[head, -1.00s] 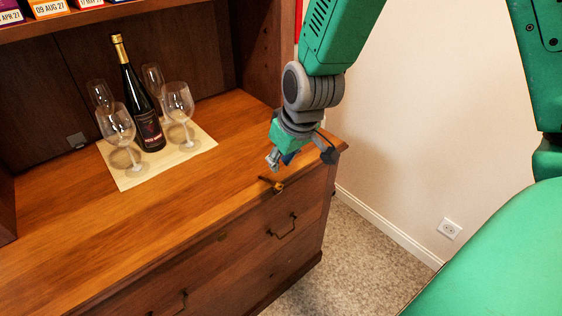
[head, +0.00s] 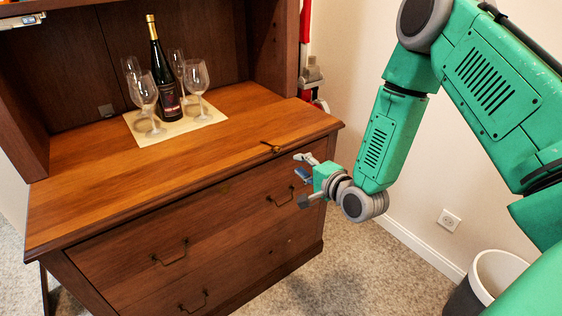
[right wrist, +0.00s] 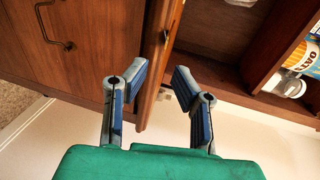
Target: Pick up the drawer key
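In the right wrist view the open fingers (right wrist: 160,79) point at the counter's edge. My left gripper is not in view.
A dark bottle (head: 165,80) and several wine glasses stand on a pale mat (head: 210,116) at the back of the counter. Drawer handles (head: 281,197) stick out of the front. A waste bin (head: 490,275) stands at lower right. The counter around the key is clear.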

